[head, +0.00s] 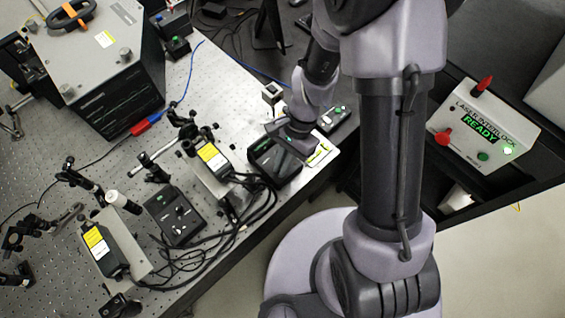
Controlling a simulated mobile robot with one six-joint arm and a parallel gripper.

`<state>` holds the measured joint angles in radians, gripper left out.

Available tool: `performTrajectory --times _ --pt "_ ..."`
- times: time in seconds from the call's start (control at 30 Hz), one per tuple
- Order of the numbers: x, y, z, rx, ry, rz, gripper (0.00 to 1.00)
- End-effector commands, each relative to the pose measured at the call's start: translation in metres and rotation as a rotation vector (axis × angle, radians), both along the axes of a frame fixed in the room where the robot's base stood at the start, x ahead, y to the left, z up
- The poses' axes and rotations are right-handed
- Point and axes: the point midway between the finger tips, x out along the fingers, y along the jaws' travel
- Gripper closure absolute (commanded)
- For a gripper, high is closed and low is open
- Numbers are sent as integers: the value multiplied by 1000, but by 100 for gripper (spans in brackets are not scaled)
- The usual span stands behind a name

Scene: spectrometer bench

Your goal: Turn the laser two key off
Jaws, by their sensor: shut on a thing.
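My gripper (283,143) is low over a black control box (262,170) at the front right edge of the optical table. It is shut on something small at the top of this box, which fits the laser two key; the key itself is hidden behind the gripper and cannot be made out. A second black control box (178,216) with a knob or key and a switch stands farther left, beside its own laser. The writing on both boxes is too small to read, and the key's angle does not show.
A laser head with a yellow label (212,156) stands just left of the gripper, with black cables (262,202) beside it. Another laser head (104,250) is at lower left. A white interlock box reading READY (484,122) is at right. A grey case (95,50) stands at upper left.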

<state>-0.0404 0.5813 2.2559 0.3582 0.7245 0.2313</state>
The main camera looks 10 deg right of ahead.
Motion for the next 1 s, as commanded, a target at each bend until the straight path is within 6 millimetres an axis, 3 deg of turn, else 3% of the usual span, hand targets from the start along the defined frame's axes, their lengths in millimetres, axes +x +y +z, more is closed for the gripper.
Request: performTrajectory --times 1.0 --pt "3 8 2 0 0 936 100"
